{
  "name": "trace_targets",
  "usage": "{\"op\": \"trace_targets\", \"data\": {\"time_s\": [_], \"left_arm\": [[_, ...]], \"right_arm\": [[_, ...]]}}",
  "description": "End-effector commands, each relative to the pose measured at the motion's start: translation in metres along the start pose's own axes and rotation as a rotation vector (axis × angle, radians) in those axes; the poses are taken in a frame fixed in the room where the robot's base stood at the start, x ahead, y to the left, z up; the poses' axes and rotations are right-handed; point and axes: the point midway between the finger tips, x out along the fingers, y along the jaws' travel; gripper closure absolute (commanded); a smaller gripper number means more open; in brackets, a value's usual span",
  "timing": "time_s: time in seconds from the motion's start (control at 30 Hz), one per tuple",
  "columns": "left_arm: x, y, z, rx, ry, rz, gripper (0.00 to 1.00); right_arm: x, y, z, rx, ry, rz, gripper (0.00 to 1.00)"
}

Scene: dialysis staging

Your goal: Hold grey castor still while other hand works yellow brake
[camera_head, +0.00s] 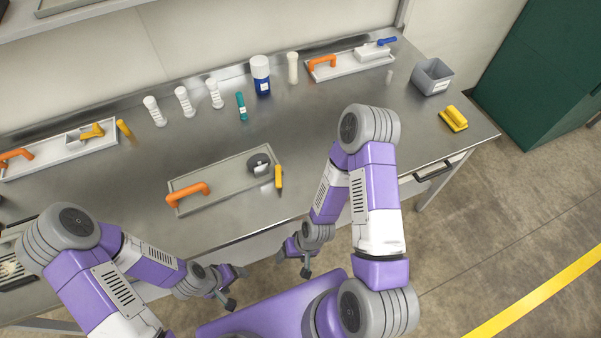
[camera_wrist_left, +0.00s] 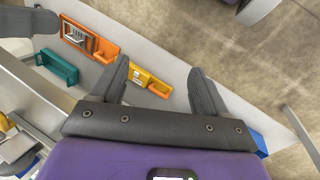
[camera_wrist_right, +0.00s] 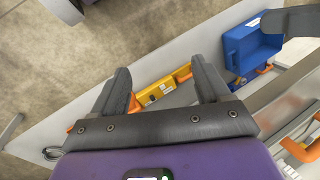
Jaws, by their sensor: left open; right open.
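The grey castor (camera_head: 259,163), a dark round piece, rests at the right end of a shallow grey tray (camera_head: 222,180) on the steel bench. A yellow lever-like piece (camera_head: 279,179), which looks like the brake, stands at the tray's right edge beside the castor. My left gripper (camera_head: 236,287) is open and empty, below the bench's front edge in the head view. My right gripper (camera_head: 293,265) is also open and empty, nearer the yellow piece but well apart from it. Open fingers show in the left wrist view (camera_wrist_left: 158,75) and right wrist view (camera_wrist_right: 160,72). Neither wrist view clearly shows the castor.
An orange handle (camera_head: 187,195) rises at the tray's left end. Bottles, including a blue-and-white one (camera_head: 261,76), line the back. A grey bin (camera_head: 432,77) and yellow block (camera_head: 453,118) stand at right.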

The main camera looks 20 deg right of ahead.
Motion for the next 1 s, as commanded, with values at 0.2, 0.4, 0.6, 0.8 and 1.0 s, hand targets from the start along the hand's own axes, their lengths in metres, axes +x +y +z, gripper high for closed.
{"op": "trace_targets", "data": {"time_s": [0.2, 0.4, 0.6, 0.8, 1.0], "left_arm": [[-0.038, 0.014, 0.001, 0.0, 0.001, 0.0, 0.25], [-0.037, 0.014, 0.001, 0.0, 0.001, 0.0, 0.25], [-0.033, 0.012, 0.001, 0.0, 0.001, 0.0, 0.25], [-0.005, 0.002, 0.0, 0.0, 0.001, 0.0, 0.27], [0.012, -0.005, -0.001, 0.0, 0.001, 0.0, 0.57]], "right_arm": [[-0.038, -0.015, 0.001, -0.001, 0.001, -0.001, 0.01], [-0.037, -0.014, 0.002, -0.001, 0.001, -0.001, 0.01], [-0.033, -0.012, 0.001, 0.0, 0.0, 0.0, 0.01], [-0.005, -0.002, 0.0, 0.0, 0.001, 0.0, 0.03], [0.012, 0.005, -0.001, 0.0, 0.0, 0.0, 0.33]]}}
